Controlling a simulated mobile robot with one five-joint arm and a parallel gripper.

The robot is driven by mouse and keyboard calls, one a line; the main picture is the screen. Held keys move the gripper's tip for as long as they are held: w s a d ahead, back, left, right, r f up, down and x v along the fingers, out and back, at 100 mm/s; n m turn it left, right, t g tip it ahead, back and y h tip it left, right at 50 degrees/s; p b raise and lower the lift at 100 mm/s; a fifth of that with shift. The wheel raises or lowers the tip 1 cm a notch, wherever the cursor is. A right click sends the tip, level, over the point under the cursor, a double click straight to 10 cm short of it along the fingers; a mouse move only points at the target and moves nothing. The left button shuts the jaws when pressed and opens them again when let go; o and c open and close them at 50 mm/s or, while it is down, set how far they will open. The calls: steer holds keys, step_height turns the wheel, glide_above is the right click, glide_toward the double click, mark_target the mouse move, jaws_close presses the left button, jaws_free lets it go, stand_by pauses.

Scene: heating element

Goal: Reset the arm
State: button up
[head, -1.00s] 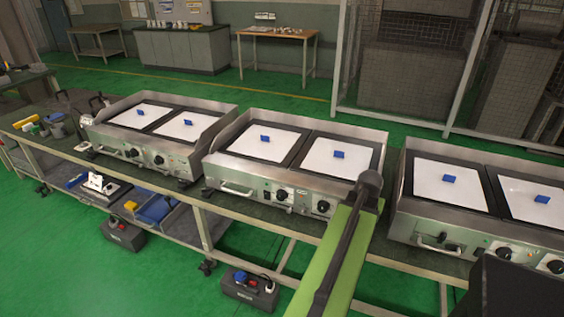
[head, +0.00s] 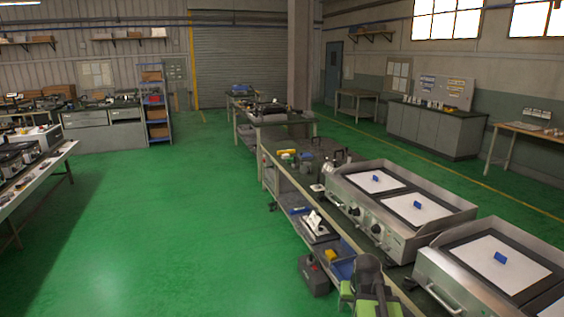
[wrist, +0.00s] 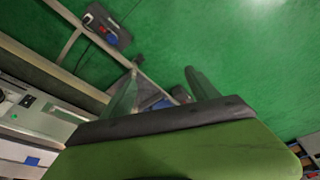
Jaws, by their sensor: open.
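My gripper (wrist: 161,75) shows in the wrist view as two green fingers standing well apart. It is open, with nothing between the fingers. Green floor and part of a bench frame lie beyond them. In the head view, part of my green and dark grey arm (head: 368,285) shows at the bottom edge, in front of the bench with the heating units. I cannot make out the fingertips there.
Steel heating units (head: 405,200) with white plates and small blue blocks stand on the long bench at right. A power box (head: 314,276) sits on the floor beside it. Another bench (head: 38,178) stands at left. The green floor between (head: 190,220) is clear.

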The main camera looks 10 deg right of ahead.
steer(key=a+n+g+y, duration=0.1)
steer(key=a+n, duration=0.3)
steer(key=a, duration=1.6)
steer(key=s, duration=0.1)
steer(key=s+a+g, duration=0.1)
steer(key=s, duration=0.1)
steer(key=s+a+g, duration=0.1)
steer(key=shift+s+f, duration=0.15)
steer(key=shift+c, duration=0.4)
